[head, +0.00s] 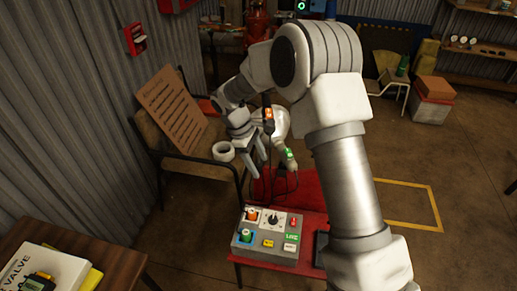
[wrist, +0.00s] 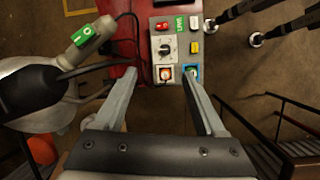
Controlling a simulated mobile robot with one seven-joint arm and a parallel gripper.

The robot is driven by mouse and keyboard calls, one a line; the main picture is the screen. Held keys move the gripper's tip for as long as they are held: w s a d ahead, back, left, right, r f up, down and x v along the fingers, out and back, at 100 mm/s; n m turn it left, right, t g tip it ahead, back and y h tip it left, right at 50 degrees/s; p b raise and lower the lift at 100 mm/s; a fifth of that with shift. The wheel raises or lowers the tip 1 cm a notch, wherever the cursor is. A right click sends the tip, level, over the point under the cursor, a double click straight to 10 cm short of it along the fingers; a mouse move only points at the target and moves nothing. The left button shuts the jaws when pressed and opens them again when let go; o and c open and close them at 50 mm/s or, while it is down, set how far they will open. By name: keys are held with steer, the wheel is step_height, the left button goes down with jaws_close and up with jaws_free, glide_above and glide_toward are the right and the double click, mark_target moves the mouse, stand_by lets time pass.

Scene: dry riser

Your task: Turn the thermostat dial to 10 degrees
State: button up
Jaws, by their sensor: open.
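The likely thermostat dial is a black knob (head: 272,218) on a white marked plate, set in a grey control box (head: 262,262) on a red table. In the wrist view the dial (wrist: 165,49) sits upper middle, just beyond the fingertips. Its degree marks are too small to read. My gripper (head: 257,172) is open and empty, above and behind the box in the head view. In the wrist view the open fingers (wrist: 158,74) point toward the box, apart from the dial. An orange knob and a green-and-blue knob lie on the panel's near side there.
The red table (head: 270,187) also carries a dark cable and a green-labelled handheld device (wrist: 85,36). A wooden table (head: 75,240) is front left. Open floor lies right.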

steer(key=shift+m, duration=0.5)
steer(key=shift+s+d+r+p, duration=0.1)
steer(key=shift+s+d+r, duration=0.05)
steer(key=shift+r, duration=0.65)
steer(key=shift+s+d+r+p, duration=0.1)
steer(key=shift+d+r+p, duration=0.05)
steer(key=shift+r, duration=0.6)
steer(key=shift+s+d+r+p, duration=0.1)
steer(key=shift+s+d+r, duration=0.05)
steer(key=shift+r, duration=0.65)
steer(key=s+d+r+m+t+y+p, duration=0.1)
steer(key=s+d+r+m+p, duration=0.3)
steer(key=r, duration=0.7)
steer(key=s+d+r+m+t+y+p, duration=0.15)
steer(key=s+d+r, duration=0.4)
steer(key=r, duration=0.65)
steer(key=s+d+r+m+t+p, duration=0.1)
steer(key=s+r+m+p, duration=0.2)
steer(key=s, duration=0.5)
steer(key=s+d+r+m+t+y+p, duration=0.1)
steer(key=s+d+r+m+t+p, duration=0.1)
steer(key=s+r, duration=0.4)
steer(key=shift+s+d+m+p, duration=0.25)
steer(key=shift+s+m+p, duration=0.4)
steer(key=shift+s+m, duration=0.5)
